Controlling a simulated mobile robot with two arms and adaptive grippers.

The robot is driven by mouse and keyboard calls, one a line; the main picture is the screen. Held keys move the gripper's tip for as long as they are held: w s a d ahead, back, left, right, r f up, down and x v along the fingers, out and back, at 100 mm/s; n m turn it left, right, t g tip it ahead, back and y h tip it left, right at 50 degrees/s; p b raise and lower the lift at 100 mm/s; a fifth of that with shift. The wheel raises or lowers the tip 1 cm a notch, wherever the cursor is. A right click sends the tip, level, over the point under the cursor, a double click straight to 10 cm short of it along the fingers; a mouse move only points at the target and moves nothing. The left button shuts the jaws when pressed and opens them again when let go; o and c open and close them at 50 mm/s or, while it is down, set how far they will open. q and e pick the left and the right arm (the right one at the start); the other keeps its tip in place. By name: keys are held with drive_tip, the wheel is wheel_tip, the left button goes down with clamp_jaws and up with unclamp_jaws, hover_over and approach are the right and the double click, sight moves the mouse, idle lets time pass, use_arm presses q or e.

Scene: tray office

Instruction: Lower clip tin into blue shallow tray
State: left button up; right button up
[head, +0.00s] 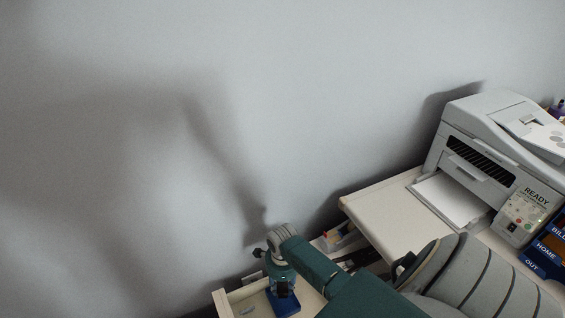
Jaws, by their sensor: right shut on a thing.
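My right gripper (281,288) points down at the bottom of the head view, over a cream tray-like surface. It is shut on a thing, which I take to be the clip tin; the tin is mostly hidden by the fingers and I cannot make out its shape. The blue shallow tray (290,307) shows as a small blue patch right under the fingertips. I cannot tell whether the tin touches it. My left gripper is not in view.
The cream surface (228,300) has a raised edge and a small grey object (246,310) left of the blue tray. A white desk (385,215) holds a printer (490,150) with blue labelled file trays (545,250) beside it. A grey wall stands behind.

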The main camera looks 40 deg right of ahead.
sight(283, 300)
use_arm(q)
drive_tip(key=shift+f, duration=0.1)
use_arm(e)
drive_tip(key=shift+f, duration=0.15)
drive_tip(key=shift+f, duration=0.2)
drive_tip(key=shift+d+f+b, duration=0.1)
drive_tip(key=shift+f+b, duration=0.4)
drive_tip(key=shift+b, duration=0.1)
drive_tip(key=shift+f+b, duration=0.3)
drive_tip(key=shift+f, duration=0.45)
use_arm(q)
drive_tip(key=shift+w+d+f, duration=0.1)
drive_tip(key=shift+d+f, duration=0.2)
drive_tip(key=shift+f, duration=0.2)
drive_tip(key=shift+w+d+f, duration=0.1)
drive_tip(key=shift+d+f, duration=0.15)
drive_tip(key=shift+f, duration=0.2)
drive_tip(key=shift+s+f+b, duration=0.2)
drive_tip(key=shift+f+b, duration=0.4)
drive_tip(key=shift+b, duration=0.15)
use_arm(e)
drive_tip(key=shift+f, duration=0.85)
